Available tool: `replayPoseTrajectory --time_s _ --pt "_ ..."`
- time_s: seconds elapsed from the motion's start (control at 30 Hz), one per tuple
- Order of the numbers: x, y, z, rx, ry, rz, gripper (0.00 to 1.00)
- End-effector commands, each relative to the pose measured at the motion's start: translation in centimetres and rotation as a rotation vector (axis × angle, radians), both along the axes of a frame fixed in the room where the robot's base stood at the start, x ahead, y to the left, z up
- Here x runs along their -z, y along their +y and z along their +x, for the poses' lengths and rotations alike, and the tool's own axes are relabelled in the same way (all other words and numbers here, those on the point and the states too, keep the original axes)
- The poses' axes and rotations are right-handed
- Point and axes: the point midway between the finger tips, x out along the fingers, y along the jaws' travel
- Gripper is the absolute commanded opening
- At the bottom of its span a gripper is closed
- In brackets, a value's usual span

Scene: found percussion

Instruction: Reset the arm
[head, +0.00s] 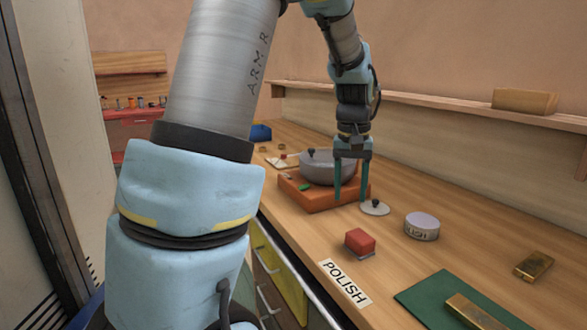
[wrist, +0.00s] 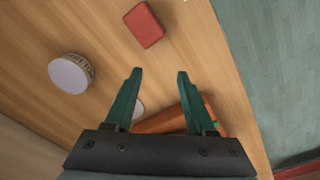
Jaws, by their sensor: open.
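My gripper (head: 351,182) points down over the wooden bench (head: 480,225), with its two green fingers apart and nothing between them. In the head view it is in front of a grey metal bowl (head: 322,170) on an orange-red block (head: 325,200). A small white disc with a dark knob (head: 375,208) lies just right of the fingers. In the wrist view the open fingers (wrist: 154,75) show against the bench, with part of the orange block behind them. I cannot tell the exact height of the fingertips above the bench.
A round tin (head: 422,227), a red block (head: 360,242), a POLISH label (head: 345,283), a green mat (head: 420,300) and brass bars (head: 533,266) are spread along the bench. A wall shelf (head: 420,103) holds a wooden block (head: 525,101). Drawers line the bench front.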

Motion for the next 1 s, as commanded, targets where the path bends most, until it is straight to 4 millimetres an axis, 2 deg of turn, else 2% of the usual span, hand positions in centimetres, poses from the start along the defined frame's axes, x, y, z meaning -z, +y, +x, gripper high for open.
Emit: replayPoseTrajectory --time_s 0.03,0.17,0.3,0.43,0.5,0.63,1.0 --pt "0.5 2.0 -0.3 -0.018 -0.003 -0.002 0.55" --pt "2.0 7.2 -1.7 -0.053 -0.024 -0.009 0.55" --pt "4.1 13.6 -5.0 -0.097 -0.058 -0.011 0.55" --pt "5.6 17.5 -8.2 -0.12 -0.085 -0.006 0.55" --pt "6.1 18.6 -9.4 -0.128 -0.095 -0.003 0.55" --pt "6.6 19.5 -10.4 -0.133 -0.103 0.0 0.55" --pt "6.6 19.6 -10.5 -0.131 -0.103 0.0 0.55"
